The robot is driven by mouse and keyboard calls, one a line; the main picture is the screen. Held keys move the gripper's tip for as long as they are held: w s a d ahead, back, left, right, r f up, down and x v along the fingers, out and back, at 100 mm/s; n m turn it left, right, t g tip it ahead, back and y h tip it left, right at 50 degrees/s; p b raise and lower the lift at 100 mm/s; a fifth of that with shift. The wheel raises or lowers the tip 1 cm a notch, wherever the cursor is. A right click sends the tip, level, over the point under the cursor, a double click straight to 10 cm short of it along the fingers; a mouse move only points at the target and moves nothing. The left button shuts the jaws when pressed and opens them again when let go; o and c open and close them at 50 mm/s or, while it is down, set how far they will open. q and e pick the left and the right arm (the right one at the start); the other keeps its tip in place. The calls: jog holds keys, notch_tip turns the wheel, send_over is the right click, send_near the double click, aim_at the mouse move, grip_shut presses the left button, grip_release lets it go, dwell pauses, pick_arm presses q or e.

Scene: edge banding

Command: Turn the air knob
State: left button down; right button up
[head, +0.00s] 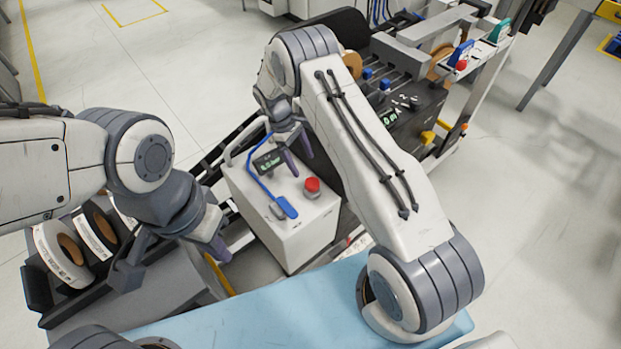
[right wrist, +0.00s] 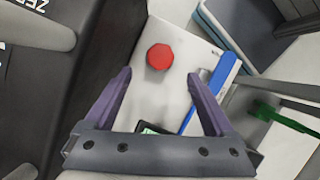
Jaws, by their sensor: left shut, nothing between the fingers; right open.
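A white box-shaped unit (head: 297,232) stands in the middle of the head view. On its top are a red round knob (head: 312,186), a blue handle-like part (head: 286,207) and a small dark display (head: 268,161) with green digits. My right gripper (head: 298,160) is over the unit's far part, open and empty. In the right wrist view the red knob (right wrist: 160,56) appears just past the gap between the open fingertips (right wrist: 158,76), apart from them. The blue part (right wrist: 208,92) runs behind the right finger. My left gripper (head: 221,248) is shut and empty, left of the unit.
Rolls of edge band (head: 64,254) lie in a dark tray at the left. A dark machine (head: 400,105) with knobs and levers stands behind my right arm. A light blue surface (head: 290,312) is in front. Open floor (head: 550,200) is at the right.

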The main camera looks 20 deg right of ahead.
aim_at(312, 182)
jog(key=p+x, duration=0.1)
jog(key=x, duration=0.7)
jog(key=shift+f, duration=0.2)
jog(key=c, duration=1.4)
